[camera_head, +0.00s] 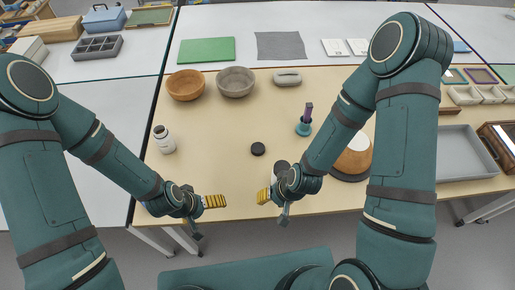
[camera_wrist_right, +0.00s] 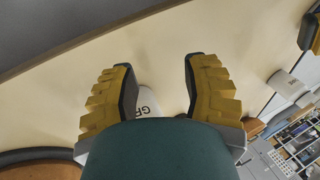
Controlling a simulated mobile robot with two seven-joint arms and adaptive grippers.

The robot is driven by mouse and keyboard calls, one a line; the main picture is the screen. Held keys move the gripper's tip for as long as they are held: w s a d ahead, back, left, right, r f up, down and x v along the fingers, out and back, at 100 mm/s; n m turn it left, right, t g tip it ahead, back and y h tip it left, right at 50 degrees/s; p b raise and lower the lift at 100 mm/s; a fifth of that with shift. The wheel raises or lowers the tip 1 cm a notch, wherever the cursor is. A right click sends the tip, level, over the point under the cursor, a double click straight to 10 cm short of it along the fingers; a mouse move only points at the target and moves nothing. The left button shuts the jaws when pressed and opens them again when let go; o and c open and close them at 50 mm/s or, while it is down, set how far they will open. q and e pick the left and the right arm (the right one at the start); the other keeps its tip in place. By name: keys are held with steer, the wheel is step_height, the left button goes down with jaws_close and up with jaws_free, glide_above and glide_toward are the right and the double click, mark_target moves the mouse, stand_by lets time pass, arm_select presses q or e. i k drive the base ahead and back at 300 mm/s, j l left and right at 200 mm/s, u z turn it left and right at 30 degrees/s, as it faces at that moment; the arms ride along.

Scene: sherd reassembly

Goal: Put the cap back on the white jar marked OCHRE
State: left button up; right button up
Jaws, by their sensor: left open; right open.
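A white jar (camera_head: 164,140) stands upright at the left of the table; its marking is too small to read. A round black cap (camera_head: 258,149) lies on the table near the middle. A second white jar (camera_head: 274,181) with a dark top stands partly hidden behind my right gripper (camera_head: 263,196). In the right wrist view its label (camera_wrist_right: 148,104) shows letters like "GR", the rest hidden. My right gripper is open and empty, with its fingers (camera_wrist_right: 160,85) apart. My left gripper (camera_head: 214,201) is open and empty near the front edge, in front of the white jar and apart from it.
Behind are a wooden bowl (camera_head: 186,85), a grey bowl (camera_head: 236,82) and a pale grey oblong piece (camera_head: 288,78). A purple-topped teal stand (camera_head: 304,126) and a round wood-and-white object (camera_head: 354,160) are near my right arm. The table between jar and cap is clear.

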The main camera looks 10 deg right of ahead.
mark_target(163, 137)
steer(key=i+l+u, duration=0.1)
steer(key=u, duration=0.35)
steer(key=i+l+u, duration=0.1)
steer(key=u, duration=0.35)
steer(key=k+l, duration=0.05)
steer(key=l, duration=0.05)
